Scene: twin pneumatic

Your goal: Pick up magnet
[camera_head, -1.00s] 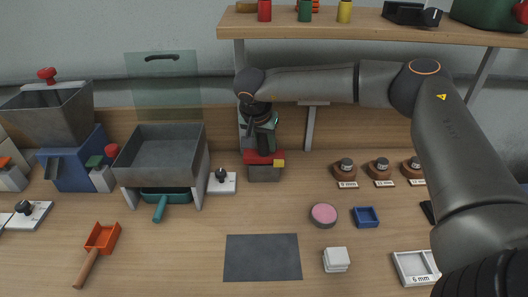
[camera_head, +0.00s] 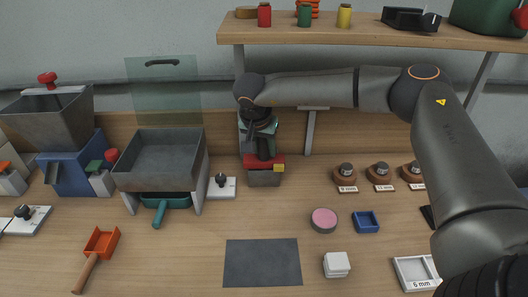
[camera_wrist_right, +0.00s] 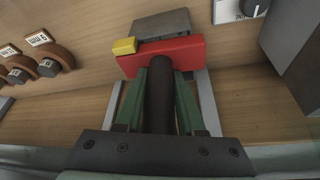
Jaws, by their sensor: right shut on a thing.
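The magnet appears to be the red bar (camera_head: 264,160) with a yellow block at one end and a dark upright handle, at the back of the table below the shelf. In the right wrist view the red bar (camera_wrist_right: 185,54) crosses in front of the fingertips, with a grey block (camera_wrist_right: 162,24) against it. My right gripper (camera_head: 263,148) is shut on the dark handle (camera_wrist_right: 160,98), with one green finger on each side. Whether the red bar touches the grey block or is lifted slightly cannot be told. My left gripper is out of view.
A grey hopper bin (camera_head: 160,160) and a small white dial box (camera_head: 222,188) stand to the left. A shelf (camera_head: 370,29) hangs above. A pink disc (camera_head: 324,218), a blue tray (camera_head: 366,227) and a dark mat (camera_head: 262,263) lie in front. Open table surrounds them.

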